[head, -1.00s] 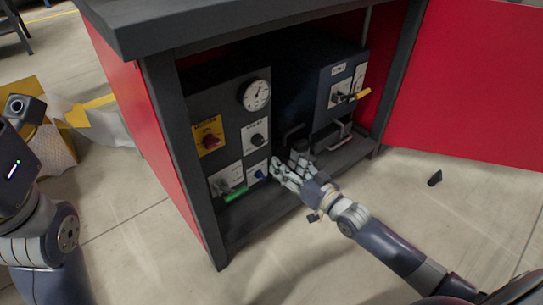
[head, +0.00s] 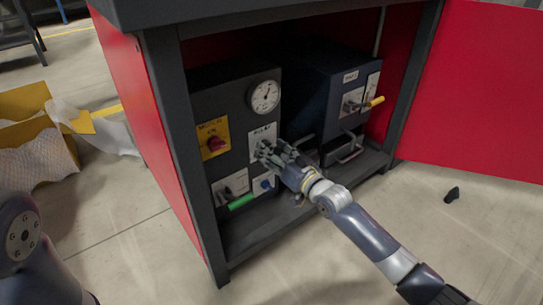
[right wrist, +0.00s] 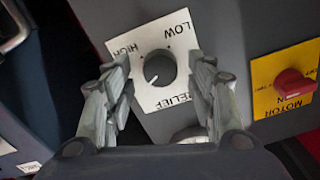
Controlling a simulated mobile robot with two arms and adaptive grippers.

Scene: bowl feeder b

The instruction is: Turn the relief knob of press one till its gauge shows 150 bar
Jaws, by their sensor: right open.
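The pressure gauge (head: 265,96) has a white round dial on the dark panel of the left unit in the cabinet; its reading is too small to make out. The black relief knob (right wrist: 159,68) sits on a white plate (right wrist: 180,97) marked LOW, HIGH and RELIEF, which appears upside down in the right wrist view. My right gripper (right wrist: 165,80) is open, with one finger on each side of the knob in that view and visible gaps between. In the head view my right gripper (head: 268,154) covers the knob, just below the gauge.
A red motor switch (head: 215,143) on a yellow plate is left of the relief plate. A green handle (head: 243,201) sticks out below. A second unit (head: 345,100) with a yellow-tipped lever stands at right. The red door (head: 470,90) is open.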

